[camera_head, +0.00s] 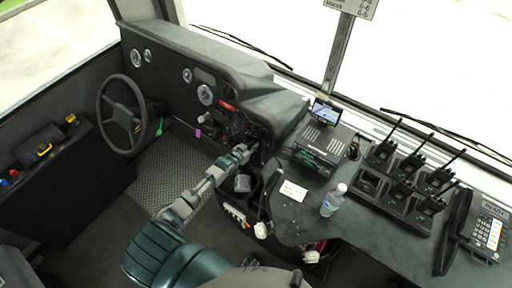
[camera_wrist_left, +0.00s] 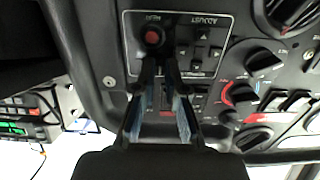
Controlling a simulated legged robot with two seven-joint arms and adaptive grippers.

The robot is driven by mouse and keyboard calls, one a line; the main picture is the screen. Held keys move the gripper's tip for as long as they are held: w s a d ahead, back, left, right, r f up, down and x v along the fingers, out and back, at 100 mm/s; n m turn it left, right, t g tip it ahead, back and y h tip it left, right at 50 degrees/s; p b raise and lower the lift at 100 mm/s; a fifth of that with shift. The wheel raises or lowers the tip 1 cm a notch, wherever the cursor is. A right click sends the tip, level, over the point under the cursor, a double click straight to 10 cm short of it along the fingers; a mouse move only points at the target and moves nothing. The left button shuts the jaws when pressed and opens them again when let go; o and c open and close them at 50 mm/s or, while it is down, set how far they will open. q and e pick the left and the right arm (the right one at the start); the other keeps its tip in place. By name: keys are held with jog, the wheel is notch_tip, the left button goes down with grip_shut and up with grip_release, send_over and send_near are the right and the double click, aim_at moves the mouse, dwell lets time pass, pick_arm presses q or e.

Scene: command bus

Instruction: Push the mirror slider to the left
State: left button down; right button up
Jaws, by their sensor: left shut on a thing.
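The mirror control panel (camera_wrist_left: 205,45) is on the dashboard, with a red round button (camera_wrist_left: 152,38), arrow buttons and small labels that appear upside down. My left gripper (camera_head: 246,150) reaches the dashboard's right end. In the left wrist view its two fingertips (camera_wrist_left: 161,66) are close together over the panel, just below the red button. It is shut on a small part there, which seems to be the mirror slider; the fingers hide most of it. My right gripper is not in view.
Rotary knobs (camera_wrist_left: 243,96) sit right of the panel in the left wrist view. The steering wheel (camera_head: 121,114) stands at the left. A radio unit (camera_head: 320,143), a bottle (camera_head: 333,201) and several handheld radios in chargers are on the right counter.

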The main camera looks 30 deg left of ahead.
pick_arm(q)
jog(key=c, duration=1.2)
grip_release()
jog(key=shift+w+a, duration=0.1)
jog(key=shift+a, duration=0.65)
jog(key=d+v, duration=0.1)
jog(key=v, duration=1.1)
jog(key=shift+d, duration=0.4)
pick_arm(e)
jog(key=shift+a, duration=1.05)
pick_arm(q)
jog(key=shift+r, duration=0.1)
